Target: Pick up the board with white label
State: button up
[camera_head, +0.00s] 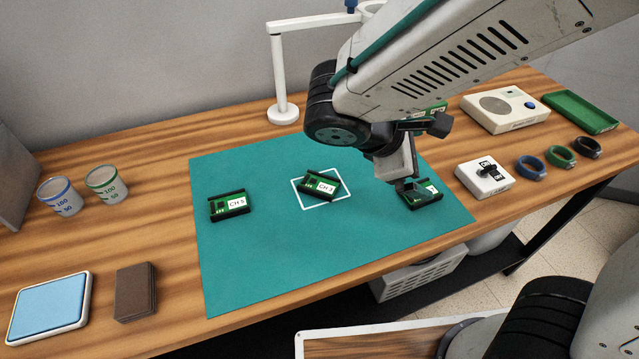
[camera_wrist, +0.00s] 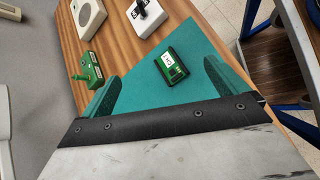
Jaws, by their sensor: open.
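Several green boards with white labels are in view. One, marked CH 5 (camera_head: 229,205), lies at the left of the teal mat. One, marked CH 2 (camera_head: 320,187), lies tilted in the white square outline. A third board (camera_head: 425,195) lies at the mat's right, partly hidden by my gripper (camera_head: 404,182); its label cannot be read. A board with a white label (camera_wrist: 171,67) also shows in the wrist view, between and beyond the open fingers (camera_wrist: 163,88). My gripper is open and empty, above the right board and apart from it.
A switch box (camera_head: 484,177), a beige device (camera_head: 504,108), a green tray (camera_head: 581,112) and several rings (camera_head: 560,156) stand on the right. A green part (camera_wrist: 90,68) lies near the left finger. A lamp stand (camera_head: 283,112) is behind. Two cups (camera_head: 105,183) stand left. The mat's front (camera_head: 290,260) is clear.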

jog(key=w+a+f+n+t, duration=0.3)
jog(key=a+f+n+t, duration=0.1)
jog(key=a+n, duration=0.4)
jog(key=n+t+y, duration=0.2)
jog(key=n+t, duration=0.3)
jog(key=n, duration=0.1)
send_near(320, 180)
jog(key=shift+w+d+r, duration=0.3)
jog(key=shift+w+d, duration=0.05)
jog(key=shift+d, duration=0.2)
jog(key=shift+w+a+f+n, duration=0.1)
jog(key=shift+a+f+n, duration=0.1)
jog(key=shift+f+n, duration=0.1)
jog(key=x, duration=0.7)
jog(key=shift+w+d+f, duration=0.1)
jog(key=shift+f, duration=0.2)
jog(key=c, duration=1.1)
jog(key=shift+c, duration=0.2)
